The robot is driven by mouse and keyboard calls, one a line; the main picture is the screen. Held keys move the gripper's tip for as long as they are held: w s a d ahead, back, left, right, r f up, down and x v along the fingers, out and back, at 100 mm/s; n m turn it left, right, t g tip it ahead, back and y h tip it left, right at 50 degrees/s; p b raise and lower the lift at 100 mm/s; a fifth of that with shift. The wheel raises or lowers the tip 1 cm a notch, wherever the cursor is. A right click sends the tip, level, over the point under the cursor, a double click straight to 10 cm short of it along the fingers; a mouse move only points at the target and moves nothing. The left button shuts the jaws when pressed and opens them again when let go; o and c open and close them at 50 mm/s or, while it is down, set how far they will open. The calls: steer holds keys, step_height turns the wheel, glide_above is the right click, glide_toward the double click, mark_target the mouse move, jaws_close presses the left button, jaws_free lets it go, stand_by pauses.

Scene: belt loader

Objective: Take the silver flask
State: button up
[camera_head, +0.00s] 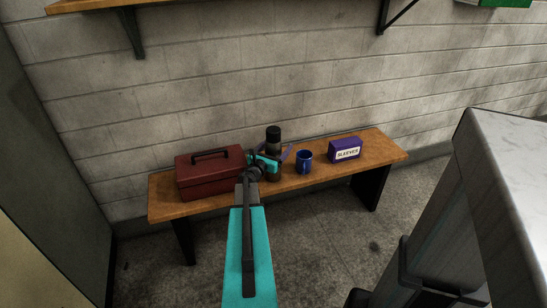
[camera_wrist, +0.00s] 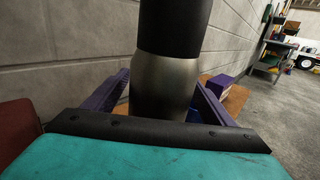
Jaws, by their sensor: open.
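The silver flask (camera_wrist: 163,85) stands upright on the bench, with a black upper part. It fills the middle of the wrist view. In the head view the flask (camera_head: 273,142) shows its black top above my arm, and its lower part is mostly hidden. My gripper (camera_wrist: 160,88) is open, with one purple finger on each side of the flask. In the wrist view some room seems to show between the fingers and the flask; contact cannot be told. In the head view my gripper (camera_head: 274,160) is at the flask, behind the wrist.
On the wooden bench (camera_head: 376,146), a dark red toolbox (camera_head: 209,175) is close left of the flask. A blue mug (camera_head: 304,162) and a purple SLEEVES box (camera_head: 345,149) stand to its right. A block wall (camera_head: 200,95) is behind. A grey metal unit (camera_head: 500,170) is at right.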

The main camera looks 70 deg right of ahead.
steer(key=shift+d, duration=0.4)
steer(key=c, duration=1.6)
steer(key=shift+o, duration=0.2)
steer(key=shift+r, duration=0.15)
step_height(320, 180, up, 28)
steer(key=p, duration=0.4)
